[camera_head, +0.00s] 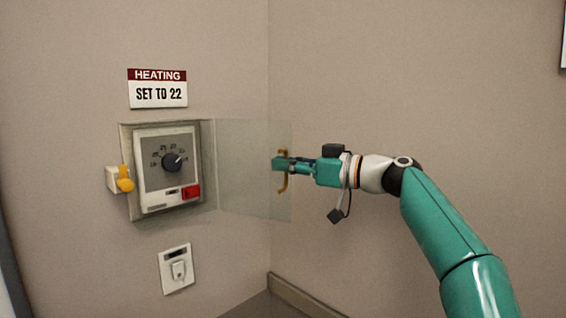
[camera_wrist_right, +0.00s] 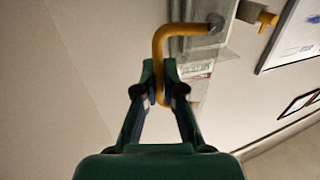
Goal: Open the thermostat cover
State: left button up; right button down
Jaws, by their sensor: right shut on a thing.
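The thermostat (camera_head: 167,168) is a white unit with a grey face, a black dial (camera_head: 172,161) and a red switch (camera_head: 191,192), set in a wall box. Its clear cover (camera_head: 245,165) is swung out to the right, standing well away from the dial face. A yellow handle (camera_head: 284,180) is at the cover's free edge. My right gripper (camera_head: 279,164) is shut on this handle. In the right wrist view the fingers close around the bent yellow bar (camera_wrist_right: 160,60). My left gripper is not in view.
A yellow latch (camera_head: 125,180) sits on the box's left side. A "HEATING SET TO 22" sign (camera_head: 157,88) is above, and a white wall switch (camera_head: 177,268) is below. The room corner and right wall are close behind the cover and my right gripper.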

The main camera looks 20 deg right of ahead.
jog(key=c, duration=1.6)
grip_release()
jog(key=shift+o, duration=0.2)
jog(key=shift+d, duration=0.1)
jog(key=v, duration=0.7)
jog(key=shift+s, duration=0.3)
jog(key=shift+d, duration=0.15)
jog(key=shift+r, duration=0.1)
